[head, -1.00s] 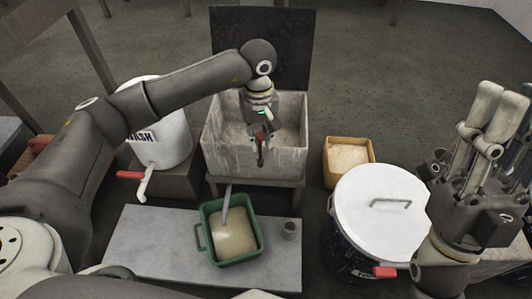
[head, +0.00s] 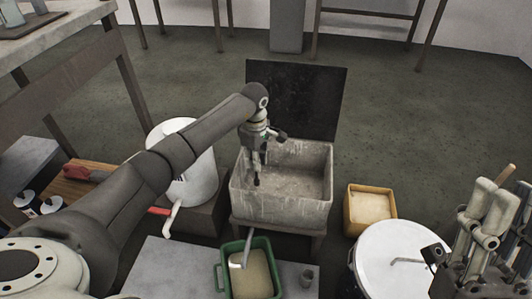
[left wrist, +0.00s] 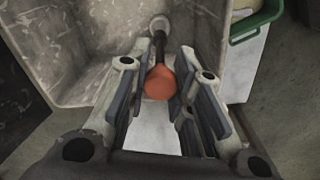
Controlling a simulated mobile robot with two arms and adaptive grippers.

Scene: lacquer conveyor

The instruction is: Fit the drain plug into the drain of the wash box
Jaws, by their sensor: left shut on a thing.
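The wash box (head: 280,205), a pale stained open trough, stands at the centre of the head view. My left gripper (head: 256,182) points down inside it, near its left side. In the left wrist view my left gripper (left wrist: 160,95) is shut on the orange grip of the drain plug (left wrist: 158,84). A dark shaft runs from the grip to a pale round piece by the box wall. I cannot tell whether that piece is the plug's end or the drain. My right gripper (head: 497,205) is raised at the right edge, away from the box; its jaw state is unclear.
A green tub (head: 221,278) stands before the box under a grey spout. A white wash barrel (head: 198,185) with a red-handled tap is on the left. A yellow bin (head: 370,207) and a white-lidded drum (head: 385,245) are on the right. A dark panel (head: 300,97) rises behind the box.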

